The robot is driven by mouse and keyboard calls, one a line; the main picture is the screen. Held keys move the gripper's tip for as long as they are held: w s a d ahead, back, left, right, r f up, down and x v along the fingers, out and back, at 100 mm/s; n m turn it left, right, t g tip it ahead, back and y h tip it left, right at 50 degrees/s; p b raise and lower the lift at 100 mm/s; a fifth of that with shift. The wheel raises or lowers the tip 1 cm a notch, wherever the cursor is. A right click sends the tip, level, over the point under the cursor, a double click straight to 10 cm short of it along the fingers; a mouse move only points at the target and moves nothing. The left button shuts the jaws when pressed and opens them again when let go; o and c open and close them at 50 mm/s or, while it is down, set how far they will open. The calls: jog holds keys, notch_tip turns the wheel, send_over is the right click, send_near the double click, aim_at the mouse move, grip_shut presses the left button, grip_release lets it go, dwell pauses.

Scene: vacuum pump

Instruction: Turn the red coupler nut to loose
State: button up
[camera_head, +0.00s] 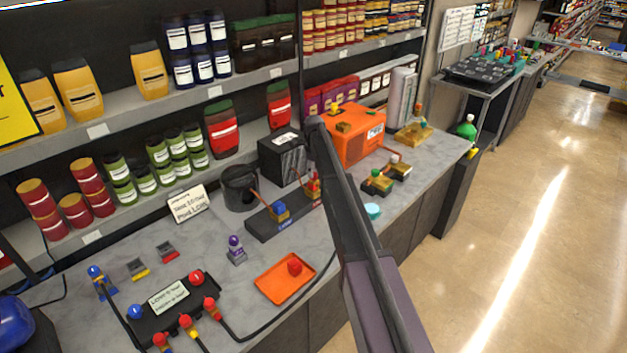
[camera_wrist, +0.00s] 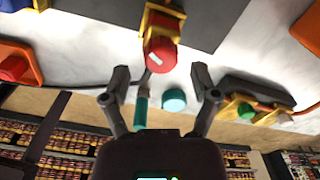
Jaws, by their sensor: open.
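The red coupler nut (camera_wrist: 160,55) is a round red knob on a yellow mount, at the upper middle of the wrist view. In the head view, a red part (camera_head: 313,184) beside my arm appears to be the same nut, partly hidden. It stands at the right end of a dark base plate (camera_head: 262,228), which has a blue knob (camera_head: 277,208) further left. My gripper (camera_wrist: 160,75) is open, its two fingers apart on either side of the nut's line. Nothing is between the fingertips. In the head view my arm hides the gripper.
A teal disc (camera_head: 372,210) lies on the bench right of my arm. An orange tray (camera_head: 285,278) holds a red piece. A yellow-and-green fixture (camera_head: 378,182), an orange box (camera_head: 358,134) and a black pot (camera_head: 240,187) stand nearby. Stocked shelves line the back.

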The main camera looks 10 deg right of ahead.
aim_at(314, 186)
jog(key=shift+f+b, duration=0.85)
jog(key=shift+f, duration=0.3)
grip_shut()
jog(key=shift+a, duration=0.15)
